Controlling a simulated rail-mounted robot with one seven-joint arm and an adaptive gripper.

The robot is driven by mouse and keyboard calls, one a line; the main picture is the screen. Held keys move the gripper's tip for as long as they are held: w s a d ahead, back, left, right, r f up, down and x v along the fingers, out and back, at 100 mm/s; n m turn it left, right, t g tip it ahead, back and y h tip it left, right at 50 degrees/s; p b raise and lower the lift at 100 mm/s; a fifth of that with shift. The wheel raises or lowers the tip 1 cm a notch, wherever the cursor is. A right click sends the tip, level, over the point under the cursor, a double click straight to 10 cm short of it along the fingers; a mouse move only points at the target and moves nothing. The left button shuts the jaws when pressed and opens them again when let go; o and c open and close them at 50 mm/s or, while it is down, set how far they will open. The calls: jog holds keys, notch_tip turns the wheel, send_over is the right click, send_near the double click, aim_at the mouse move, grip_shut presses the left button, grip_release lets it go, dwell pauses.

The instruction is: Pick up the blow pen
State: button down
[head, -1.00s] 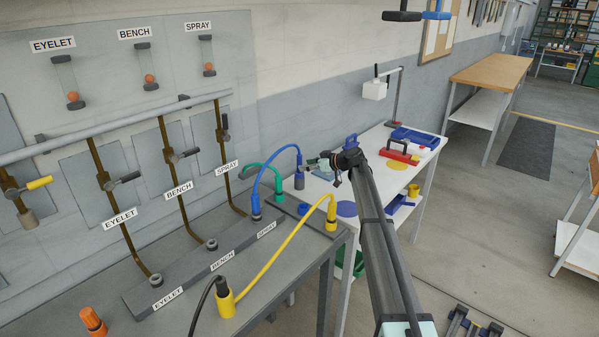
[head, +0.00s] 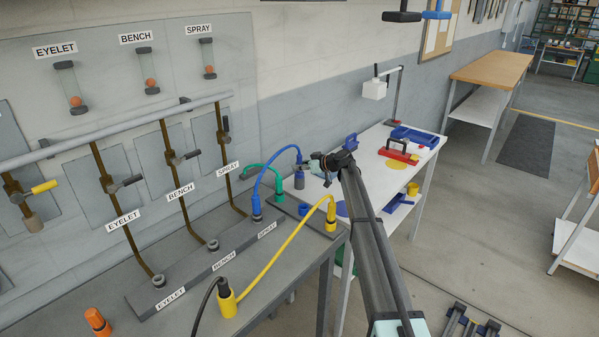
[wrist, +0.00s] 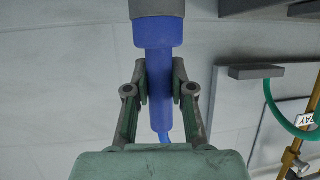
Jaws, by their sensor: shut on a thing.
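The blow pen, as I take it, is the blue handle with a wider grey end (head: 299,181) and a blue hose at its other end. In the head view it is upright, grey end down, at the far end of the grey bench. In the wrist view its blue body (wrist: 159,85) lies between both fingers, with the grey end at the top and the hose at the bottom. My gripper (wrist: 159,88) is shut on the blue body. In the head view my gripper (head: 308,165) reaches it from the right; the fingers are small there.
The blue hose (head: 268,172) arches to the SPRAY outlet on the grey manifold (head: 205,262). A green hose (head: 262,167) is close by, and a yellow hose (head: 282,250) crosses the bench in front. A white table (head: 372,170) with tools stands behind.

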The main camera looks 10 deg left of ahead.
jog(key=shift+r, duration=0.1)
notch_tip(320, 180, up, 26)
jog(key=b, duration=0.5)
jog(key=shift+r+b, duration=0.15)
jog(key=shift+b, duration=0.15)
dwell(0.8)
